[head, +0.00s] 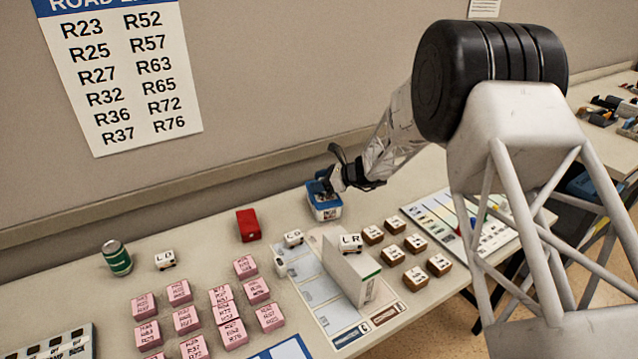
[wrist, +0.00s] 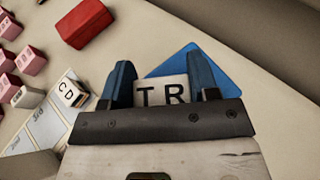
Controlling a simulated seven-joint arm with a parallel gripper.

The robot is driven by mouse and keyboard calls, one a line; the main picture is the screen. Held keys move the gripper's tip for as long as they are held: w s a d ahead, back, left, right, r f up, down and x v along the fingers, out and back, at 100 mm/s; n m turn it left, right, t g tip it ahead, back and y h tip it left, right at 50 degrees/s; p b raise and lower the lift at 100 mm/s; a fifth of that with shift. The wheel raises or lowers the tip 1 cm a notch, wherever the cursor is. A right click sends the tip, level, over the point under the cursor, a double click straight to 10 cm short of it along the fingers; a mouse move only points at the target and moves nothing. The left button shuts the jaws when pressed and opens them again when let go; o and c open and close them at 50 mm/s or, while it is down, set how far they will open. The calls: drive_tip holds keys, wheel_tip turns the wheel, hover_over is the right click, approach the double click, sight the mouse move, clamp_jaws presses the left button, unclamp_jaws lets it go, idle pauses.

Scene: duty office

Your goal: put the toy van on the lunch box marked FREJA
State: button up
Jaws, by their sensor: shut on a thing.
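My gripper (head: 324,184) is at the top of a blue-and-white box (head: 325,209) near the wall. The box has a label on its front, too small to read, so I cannot confirm the name FREJA. In the wrist view my gripper (wrist: 162,88) is shut on a white toy van marked TR (wrist: 162,92), held between its two blue fingers. The box's blue lid (wrist: 217,65) shows behind the van and sticks out to the right. I cannot tell whether the van touches the lid. A red box (head: 248,225) stands to the left, also in the wrist view (wrist: 85,22).
Several pink blocks (head: 187,320) and brown-sided blocks (head: 415,243) cover the front. A green can (head: 117,258) stands left. The wall is close behind.

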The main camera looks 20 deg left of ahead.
drive_tip(key=shift+f, duration=0.25)
drive_tip(key=shift+f, duration=0.1)
drive_tip(key=o, duration=0.9)
drive_tip(key=shift+d, duration=0.1)
drive_tip(key=v, duration=1.2)
idle(0.5)
